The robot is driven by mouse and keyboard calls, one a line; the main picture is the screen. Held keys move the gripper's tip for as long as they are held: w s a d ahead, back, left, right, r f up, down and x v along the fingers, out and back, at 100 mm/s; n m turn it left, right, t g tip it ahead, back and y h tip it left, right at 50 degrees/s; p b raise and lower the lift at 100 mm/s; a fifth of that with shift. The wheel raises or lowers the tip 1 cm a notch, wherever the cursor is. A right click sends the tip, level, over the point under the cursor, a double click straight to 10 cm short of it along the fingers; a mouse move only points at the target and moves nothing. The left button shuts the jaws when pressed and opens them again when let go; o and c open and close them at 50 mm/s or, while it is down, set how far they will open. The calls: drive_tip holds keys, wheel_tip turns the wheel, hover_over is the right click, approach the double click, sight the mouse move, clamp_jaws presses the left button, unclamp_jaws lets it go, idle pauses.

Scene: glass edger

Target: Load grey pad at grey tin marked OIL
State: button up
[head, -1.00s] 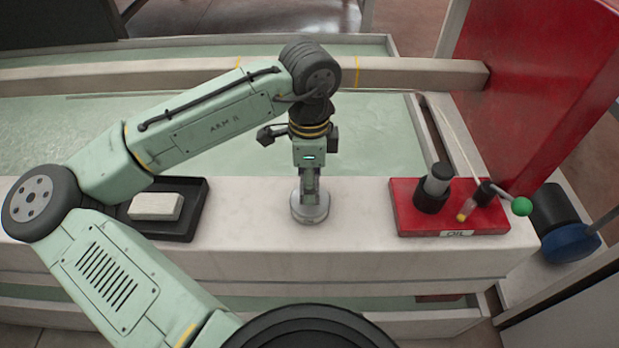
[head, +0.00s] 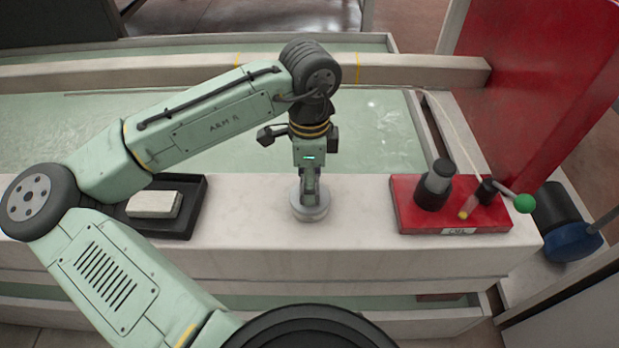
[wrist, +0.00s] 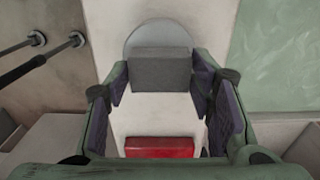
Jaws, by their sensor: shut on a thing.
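A round grey pad (head: 310,211) is at the front ledge's middle, directly under my gripper (head: 310,194). In the wrist view the fingers of my gripper (wrist: 160,88) are around a grey block-shaped grip, with the rounded grey pad (wrist: 158,38) behind it. My gripper is shut on this grip. I cannot tell whether the pad touches the ledge or hangs just above it. A dark cylinder with a grey upper part (head: 437,184) stands on a red base (head: 410,214) to the right. The OIL label is on the red base's front edge.
A black tray (head: 190,225) with a pale block (head: 154,204) is at left. The white ledge (head: 358,205) is clear between the pad and red base. A red panel rises behind.

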drive_tip(key=shift+f, duration=0.55)
idle(1.6)
drive_tip(key=shift+r, duration=0.1)
wheel_tip(320, 180, up, 7)
drive_tip(key=p, duration=0.6)
drive_tip(key=shift+p, duration=0.35)
idle(0.5)
